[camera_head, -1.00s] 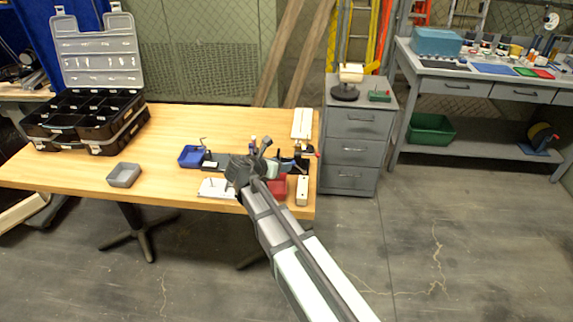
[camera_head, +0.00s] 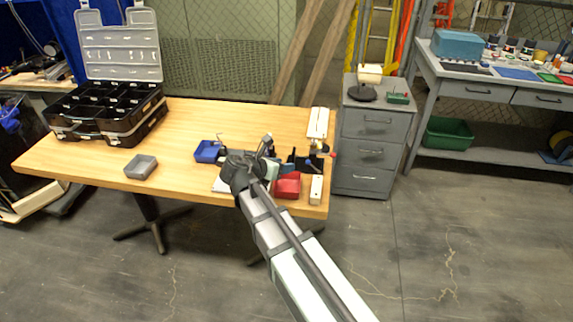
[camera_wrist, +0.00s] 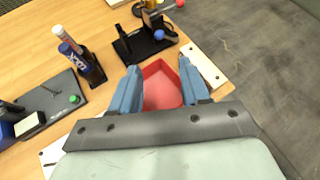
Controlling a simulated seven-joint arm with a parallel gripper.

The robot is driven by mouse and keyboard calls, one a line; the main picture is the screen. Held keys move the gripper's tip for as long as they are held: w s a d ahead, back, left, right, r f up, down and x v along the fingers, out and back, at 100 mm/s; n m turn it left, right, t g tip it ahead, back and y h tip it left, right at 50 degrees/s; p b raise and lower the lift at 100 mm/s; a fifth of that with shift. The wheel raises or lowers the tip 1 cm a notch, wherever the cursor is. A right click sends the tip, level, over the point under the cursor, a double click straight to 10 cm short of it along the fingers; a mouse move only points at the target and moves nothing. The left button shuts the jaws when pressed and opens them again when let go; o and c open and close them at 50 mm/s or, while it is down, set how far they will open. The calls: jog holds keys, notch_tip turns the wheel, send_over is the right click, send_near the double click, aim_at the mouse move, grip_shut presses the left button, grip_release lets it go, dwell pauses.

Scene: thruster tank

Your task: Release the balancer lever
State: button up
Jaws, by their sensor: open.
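A black device (camera_wrist: 143,42) with a blue ball (camera_wrist: 159,34) and a red knob (camera_wrist: 180,3) stands beyond my fingertips in the wrist view. It looks like the balancer, but I cannot tell which part is its lever. In the head view its red knob (camera_head: 333,155) shows near the table's right edge. My gripper (camera_wrist: 159,66) is open and empty, its two blue fingers apart above a red bin (camera_wrist: 162,86). The fingers appear clear of the device. In the head view my gripper (camera_head: 250,165) hides part of the table items behind it.
A marker holder (camera_wrist: 90,68) stands left of my fingers, and a black plate with a green knob (camera_wrist: 74,99) lies further left. A pale block (camera_wrist: 204,66) lies right. A blue bin (camera_head: 207,151) and grey bin (camera_head: 140,167) sit on the table (camera_head: 90,168).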

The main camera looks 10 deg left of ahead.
aim_at(307, 163)
jog(key=shift+t+h, duration=0.3)
jog(key=shift+t, duration=0.3)
jog(key=x, duration=0.4)
jog(key=f+x, duration=0.1)
jog(key=x, duration=0.4)
jog(key=f+x, duration=0.1)
jog(key=x, duration=0.3)
jog(key=shift+s+f, duration=0.1)
grip_shut()
